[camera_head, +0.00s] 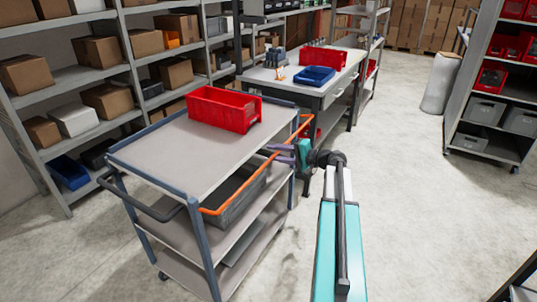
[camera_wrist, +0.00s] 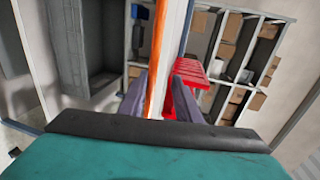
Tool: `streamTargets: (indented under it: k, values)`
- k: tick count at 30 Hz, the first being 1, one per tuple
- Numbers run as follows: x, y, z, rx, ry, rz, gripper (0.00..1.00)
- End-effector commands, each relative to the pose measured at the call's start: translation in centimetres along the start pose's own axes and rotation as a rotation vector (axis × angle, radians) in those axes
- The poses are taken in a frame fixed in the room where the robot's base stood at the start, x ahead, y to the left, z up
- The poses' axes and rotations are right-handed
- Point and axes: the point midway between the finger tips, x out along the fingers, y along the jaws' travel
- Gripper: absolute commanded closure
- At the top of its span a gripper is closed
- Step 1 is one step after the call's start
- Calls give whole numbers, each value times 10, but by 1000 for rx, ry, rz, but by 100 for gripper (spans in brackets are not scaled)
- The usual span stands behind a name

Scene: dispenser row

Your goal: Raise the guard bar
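The guard bar (camera_head: 258,170) is a thin orange rail along the near long side of a grey cart. In the wrist view the orange bar (camera_wrist: 158,58) runs down between the two fingers of my gripper (camera_wrist: 160,98), close to the left finger. The fingers stand apart, with a gap on the right side. Whether either finger touches the bar is unclear.
The cart's top shelf (camera_head: 165,150) carries a red bin (camera_head: 223,109). A grey bin (camera_head: 235,197) sits on the shelf below, behind the bar. A workbench with a blue tray (camera_head: 314,76) stands behind. Loaded shelving lines the left.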

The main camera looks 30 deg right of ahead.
Motion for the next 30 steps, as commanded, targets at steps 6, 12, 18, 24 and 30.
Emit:
streamTargets:
  k: [6,12,18,24,30]
  values:
    - [-37,1,0,0,3,-1,71]
    - [-65,0,-1,0,3,0,71]
    - [-80,0,-1,0,1,0,71]
    - [-83,0,-1,0,0,0,71]
    - [-83,0,-1,0,1,0,71]
